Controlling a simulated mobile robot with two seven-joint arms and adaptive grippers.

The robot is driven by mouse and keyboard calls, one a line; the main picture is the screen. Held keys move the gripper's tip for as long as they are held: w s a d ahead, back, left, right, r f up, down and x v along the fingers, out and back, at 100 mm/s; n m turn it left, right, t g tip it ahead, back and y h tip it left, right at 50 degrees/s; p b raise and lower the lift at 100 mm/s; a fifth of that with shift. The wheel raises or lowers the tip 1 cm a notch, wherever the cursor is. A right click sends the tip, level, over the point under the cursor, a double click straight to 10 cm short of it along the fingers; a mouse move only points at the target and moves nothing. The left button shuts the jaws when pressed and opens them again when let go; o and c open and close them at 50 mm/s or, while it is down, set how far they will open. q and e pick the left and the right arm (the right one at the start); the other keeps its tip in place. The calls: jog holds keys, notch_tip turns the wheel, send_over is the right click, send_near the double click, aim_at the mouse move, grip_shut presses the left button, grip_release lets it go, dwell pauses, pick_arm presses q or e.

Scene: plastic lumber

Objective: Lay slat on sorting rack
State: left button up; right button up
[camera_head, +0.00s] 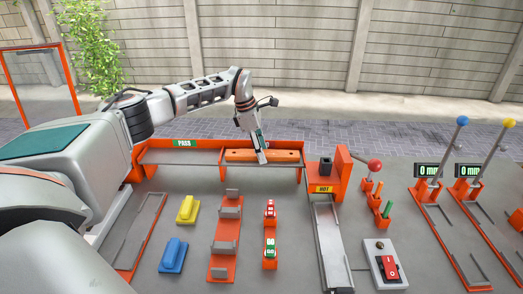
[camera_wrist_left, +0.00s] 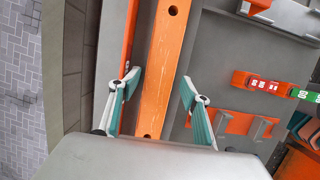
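The orange slat (camera_head: 280,155), with dark holes along it, lies in the right-hand bay of the orange-edged grey rack (camera_head: 180,157) at the back of the table. The rack's left bay, under a green PASS sign (camera_head: 184,143), is empty. My left gripper (camera_head: 263,158) points down at the slat's middle. In the left wrist view my left gripper (camera_wrist_left: 162,77) is open, with one teal-padded finger on each side of the slat (camera_wrist_left: 163,60). Small gaps show between fingers and slat; their relative height is hard to tell. My right gripper is out of view.
An orange post with a HOT sign (camera_head: 320,189) and a red-knobbed lever (camera_head: 375,165) stand to the right. An orange bracket stand (camera_head: 224,240), yellow block (camera_head: 187,210) and blue block (camera_head: 173,255) are in front. Two gauges with levers (camera_head: 427,170) stand far right.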

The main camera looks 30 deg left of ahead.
pick_arm(q)
jog(key=shift+w+a, duration=0.1)
jog(key=shift+a, duration=0.05)
jog(key=v, duration=1.2)
